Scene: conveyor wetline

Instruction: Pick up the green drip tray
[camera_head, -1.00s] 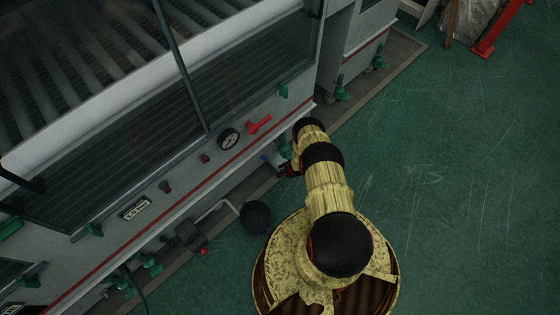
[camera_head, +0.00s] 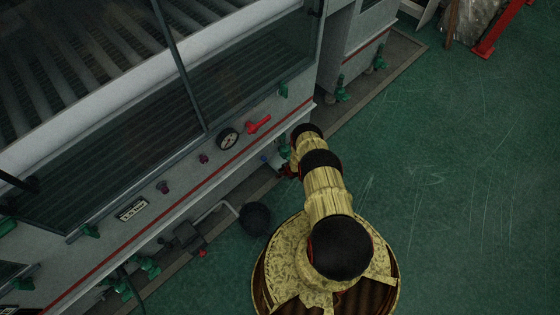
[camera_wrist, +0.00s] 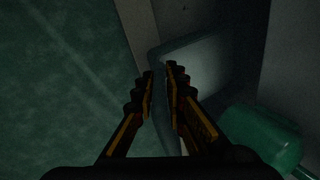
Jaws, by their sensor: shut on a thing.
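The drip tray (camera_wrist: 203,62) shows in the wrist view as a dim grey-green shallow pan with a raised rim, beside the machine's base. One side of its rim runs between the fingers of my gripper (camera_wrist: 162,80). My gripper is shut on that rim, one finger on each side. The fingers hide part of the rim, and the tray's far end is lost in shadow. In the head view my gripper (camera_head: 287,171) is a small dark shape low at the machine's side, partly covered by my arm. I cannot make out the tray there.
A green rounded machine foot (camera_wrist: 258,138) is close on the right in the wrist view. The machine's front panel (camera_head: 185,190), with a gauge (camera_head: 228,139) and red lever (camera_head: 258,124), rises beside my arm. A dark round object (camera_head: 255,217) is near my base. Green floor (camera_head: 450,190) is clear at right.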

